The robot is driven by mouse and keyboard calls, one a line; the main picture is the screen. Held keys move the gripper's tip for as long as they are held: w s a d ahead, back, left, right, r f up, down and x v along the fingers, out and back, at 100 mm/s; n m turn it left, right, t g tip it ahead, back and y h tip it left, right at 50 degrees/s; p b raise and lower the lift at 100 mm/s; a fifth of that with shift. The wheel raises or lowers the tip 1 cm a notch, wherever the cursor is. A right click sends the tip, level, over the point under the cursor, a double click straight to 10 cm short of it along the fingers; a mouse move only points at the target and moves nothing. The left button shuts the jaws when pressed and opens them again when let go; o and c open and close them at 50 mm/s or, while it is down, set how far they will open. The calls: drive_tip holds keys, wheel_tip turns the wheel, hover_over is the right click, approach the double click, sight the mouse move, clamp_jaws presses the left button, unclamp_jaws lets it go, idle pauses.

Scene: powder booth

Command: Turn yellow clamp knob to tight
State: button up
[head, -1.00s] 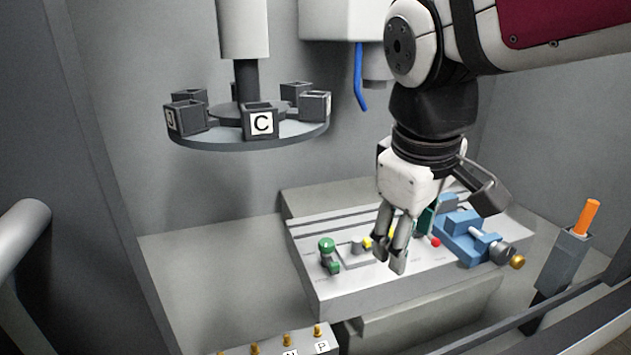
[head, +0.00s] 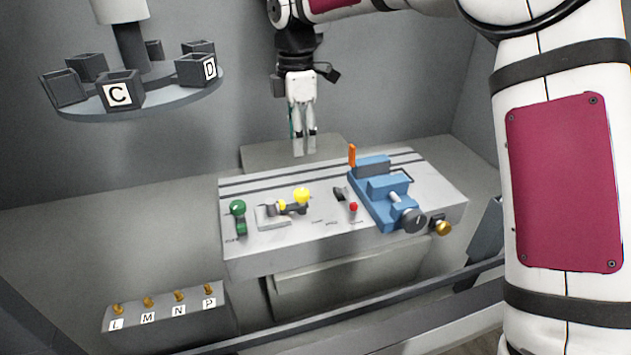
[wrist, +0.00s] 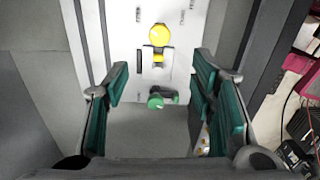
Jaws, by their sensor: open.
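The yellow clamp knob (head: 302,196) sits on a dark arm at the middle-left of the grey sloped panel (head: 285,243). A smaller yellow part (head: 282,205) is beside it. In the wrist view the round yellow knob (wrist: 160,36) is near the top, roughly centred between the fingers, with the smaller yellow part (wrist: 158,58) below it. My gripper (head: 304,150) points down above the back of the panel, clear of the knob. In the wrist view its teal-padded fingers (wrist: 160,100) are wide apart with nothing held. The panel's printed labels are too small to read.
A green knob (head: 238,208) stands left of the clamp. A red button (head: 353,207) and a blue vise (head: 380,190) are to the right. A carousel (head: 150,100) of lettered boxes hangs at left. Brass pegs on a lettered block (head: 165,318) are at front left.

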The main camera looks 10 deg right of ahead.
sight(301, 192)
wheel_tip(301, 192, down, 14)
drive_tip(key=shift+w+p, duration=0.1)
drive_tip(key=shift+p, duration=1.05)
drive_tip(key=c, duration=1.1)
